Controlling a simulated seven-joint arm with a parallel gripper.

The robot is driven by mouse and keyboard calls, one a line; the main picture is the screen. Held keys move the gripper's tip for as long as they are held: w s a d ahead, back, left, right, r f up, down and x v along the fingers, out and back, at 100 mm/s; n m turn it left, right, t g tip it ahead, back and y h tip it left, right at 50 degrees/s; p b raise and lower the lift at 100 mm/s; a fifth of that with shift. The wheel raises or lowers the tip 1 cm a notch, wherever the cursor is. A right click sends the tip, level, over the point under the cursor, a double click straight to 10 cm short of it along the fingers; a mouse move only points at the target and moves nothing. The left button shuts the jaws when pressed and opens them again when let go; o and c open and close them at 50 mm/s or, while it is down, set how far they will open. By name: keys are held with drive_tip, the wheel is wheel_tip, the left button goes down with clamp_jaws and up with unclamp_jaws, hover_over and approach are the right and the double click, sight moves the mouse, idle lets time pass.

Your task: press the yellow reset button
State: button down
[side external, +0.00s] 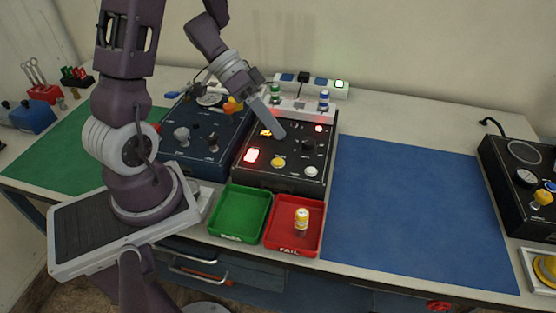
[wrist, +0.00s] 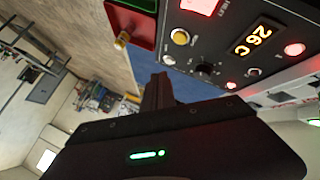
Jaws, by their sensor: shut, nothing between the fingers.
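The yellow button (side external: 278,161) is a round cap on the sloping face of a black control box (side external: 331,133), in the lower middle of that face. It also shows in the wrist view (wrist: 180,37), near the top. My gripper (side external: 280,133) is shut and empty, its fingers pointing down over the upper middle of the box in the side view. In the wrist view my fingers (wrist: 157,84) lie below the yellow button in the picture, apart from it. Nothing hides the button. I cannot tell whether the fingertips touch the panel.
The box also bears a lit red square (side external: 251,155), a white button (side external: 311,171), a black knob (side external: 308,145) and a display reading 26C (wrist: 252,38). A green tray (side external: 240,190) and a red tray (side external: 320,235) holding a yellow-capped vial (side external: 301,220) stand in front. A blue mat (side external: 410,210) is clear.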

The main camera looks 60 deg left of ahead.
sight(274, 159)
drive_tip(key=shift+f, duration=2.65)
drive_tip(key=shift+f, duration=0.4)
drive_tip(key=shift+f, duration=0.35)
drive_tip(key=shift+r, duration=0.1)
idle(0.5)
drive_tip(key=shift+r, duration=0.7)
drive_tip(key=shift+r, duration=2.5)
